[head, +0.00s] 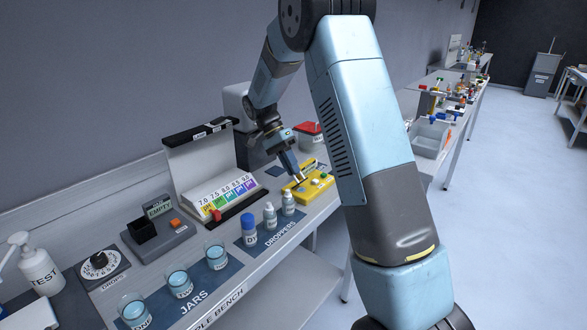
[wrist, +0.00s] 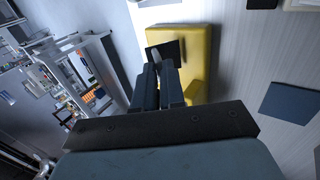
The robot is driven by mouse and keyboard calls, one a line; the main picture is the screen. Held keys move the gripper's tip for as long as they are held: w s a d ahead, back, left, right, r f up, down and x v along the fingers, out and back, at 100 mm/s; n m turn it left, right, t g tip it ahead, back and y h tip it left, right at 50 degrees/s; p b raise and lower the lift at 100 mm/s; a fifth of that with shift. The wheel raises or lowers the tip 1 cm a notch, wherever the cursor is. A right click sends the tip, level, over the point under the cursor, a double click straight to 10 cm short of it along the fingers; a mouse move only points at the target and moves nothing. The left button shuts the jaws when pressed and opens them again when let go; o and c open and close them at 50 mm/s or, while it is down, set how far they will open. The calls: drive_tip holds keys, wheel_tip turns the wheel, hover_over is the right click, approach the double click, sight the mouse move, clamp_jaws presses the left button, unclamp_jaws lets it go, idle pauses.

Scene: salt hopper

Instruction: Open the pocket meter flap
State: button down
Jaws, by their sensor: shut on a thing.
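The yellow pocket meter (head: 318,185) lies on the bench, right of the dropper bottles. In the head view my gripper (head: 299,179) reaches down onto its left part. In the wrist view the meter (wrist: 197,75) is beyond my fingers, with a dark rectangular area on it. My gripper (wrist: 160,70) is shut on a small grey piece at the edge of that dark area, which looks like the meter's flap (wrist: 155,55). The fingers hide part of it, and I cannot tell how far the flap is raised.
Dropper bottles (head: 270,214) stand left of the meter. A pH colour chart box (head: 213,190) with a raised lid is behind them. Jars (head: 178,283) stand along the front. A red-lidded container (head: 309,133) is behind the meter. A dark blue pad (wrist: 287,104) lies nearby.

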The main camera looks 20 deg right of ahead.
drive_tip(key=shift+w+a+f+g+h, duration=0.2)
drive_tip(key=shift+w+g+h, duration=0.15)
drive_tip(key=shift+g, duration=0.25)
drive_tip(key=c, duration=1.2)
unclamp_jaws()
drive_tip(key=shift+c, duration=0.2)
